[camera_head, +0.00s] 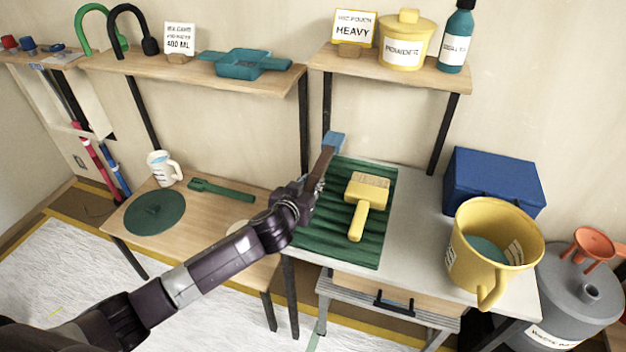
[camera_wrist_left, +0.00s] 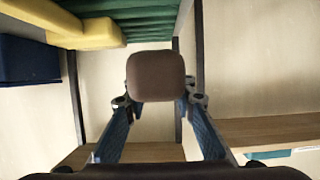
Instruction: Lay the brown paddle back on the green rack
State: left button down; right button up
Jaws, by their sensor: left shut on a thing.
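The green rack (camera_head: 383,235) is a ribbed dark green tray on the grey table in the head view; its edge also shows at the top of the left wrist view (camera_wrist_left: 135,22). A yellow brush (camera_head: 362,207) lies on it. My left gripper (camera_head: 312,188) is shut on the brown paddle (camera_head: 322,165), at the rack's left edge. In the left wrist view the paddle's rounded brown end (camera_wrist_left: 156,83) shows between the fingers. Contact between paddle and rack is unclear. My right gripper is not in view.
A yellow pitcher (camera_head: 468,262) and a blue box (camera_head: 493,183) stand right of the rack. A wooden table (camera_head: 200,222) with a green disc (camera_head: 155,212) and a white jug (camera_head: 160,168) is at left. Shelves (camera_head: 200,72) hang above, on black posts near the paddle.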

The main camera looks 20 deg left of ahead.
pick_arm(q)
jog(key=shift+s+r, duration=0.15)
jog(key=shift+s, duration=0.05)
jog(key=shift+f, duration=0.3)
notch_tip(320, 180, down, 6)
jog(key=b, duration=0.4)
jog(key=shift+w+r+b, duration=0.1)
jog(key=shift+w+b, duration=0.05)
jog(key=shift+b, duration=0.15)
jog(key=shift+f+b, duration=0.4)
jog(key=shift+f, duration=0.3)
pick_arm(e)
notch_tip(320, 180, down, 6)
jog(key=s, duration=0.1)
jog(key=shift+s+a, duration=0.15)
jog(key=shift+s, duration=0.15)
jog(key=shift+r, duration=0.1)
pick_arm(q)
jog(key=shift+f+b, duration=0.75)
jog(key=shift+f, duration=0.05)
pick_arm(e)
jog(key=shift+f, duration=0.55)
pick_arm(q)
jog(key=c, duration=1.5)
grip_release()
jog(key=shift+c, duration=0.2)
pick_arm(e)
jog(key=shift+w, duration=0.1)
